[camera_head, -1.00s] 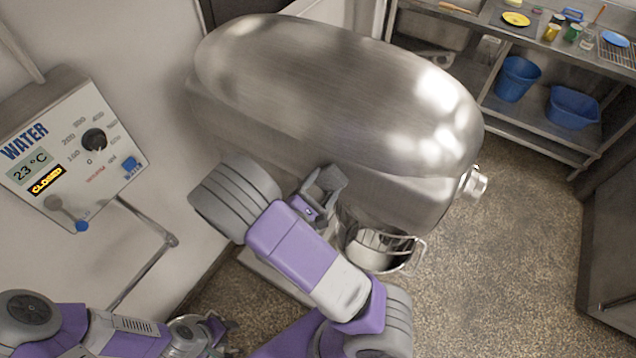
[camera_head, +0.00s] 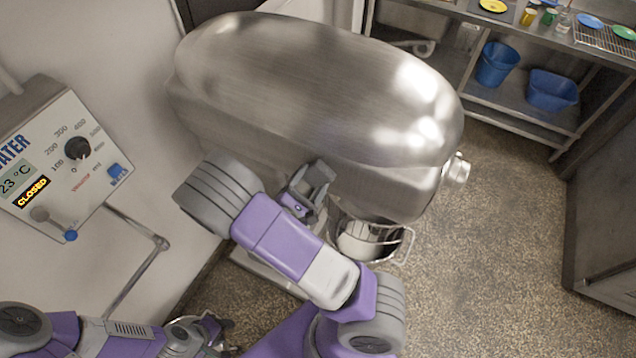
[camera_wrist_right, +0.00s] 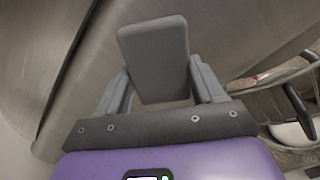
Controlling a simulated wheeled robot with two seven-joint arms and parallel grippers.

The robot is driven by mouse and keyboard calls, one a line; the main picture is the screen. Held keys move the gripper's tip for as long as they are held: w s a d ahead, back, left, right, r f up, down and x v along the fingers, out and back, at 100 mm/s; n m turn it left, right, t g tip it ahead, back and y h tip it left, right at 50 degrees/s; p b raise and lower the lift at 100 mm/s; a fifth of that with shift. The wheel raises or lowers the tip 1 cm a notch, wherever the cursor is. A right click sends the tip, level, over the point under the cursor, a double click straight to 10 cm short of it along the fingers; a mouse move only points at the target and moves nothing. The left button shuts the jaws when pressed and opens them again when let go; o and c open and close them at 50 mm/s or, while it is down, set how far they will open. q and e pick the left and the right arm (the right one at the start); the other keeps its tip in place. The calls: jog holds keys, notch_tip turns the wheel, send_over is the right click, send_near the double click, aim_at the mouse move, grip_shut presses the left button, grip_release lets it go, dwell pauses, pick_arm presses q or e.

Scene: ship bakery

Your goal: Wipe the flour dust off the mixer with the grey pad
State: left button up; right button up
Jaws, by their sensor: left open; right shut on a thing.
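The mixer (camera_head: 300,95) is a large rounded steel body filling the upper middle of the head view. Pale bright patches show on its right end; I cannot tell flour dust from reflections. My right gripper (camera_head: 312,182) is by the mixer's lower near side. In the right wrist view it is shut on the grey pad (camera_wrist_right: 155,50), a flat block between the fingers, with the steel side behind it. I cannot tell whether the pad touches the mixer. My left gripper (camera_head: 212,328) is open, low at the left, apart from the mixer and partly hard to see.
A steel bowl with a wire handle (camera_head: 370,242) sits under the mixer, close to my right arm. A water control panel (camera_head: 62,150) is on the left wall, with a pipe below. A steel shelf (camera_head: 520,110) with blue tubs stands back right. Floor right of the mixer is clear.

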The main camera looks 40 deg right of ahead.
aim_at(292, 159)
jog(key=shift+w+a, duration=0.5)
jog(key=shift+w, duration=0.7)
jog(key=shift+w+a, duration=0.45)
jog(key=shift+w, duration=0.8)
jog(key=shift+w+a, duration=0.5)
jog(key=shift+w, duration=0.7)
jog(key=shift+b+v, duration=0.35)
jog(key=shift+v, duration=2.65)
jog(key=shift+v, duration=1.5)
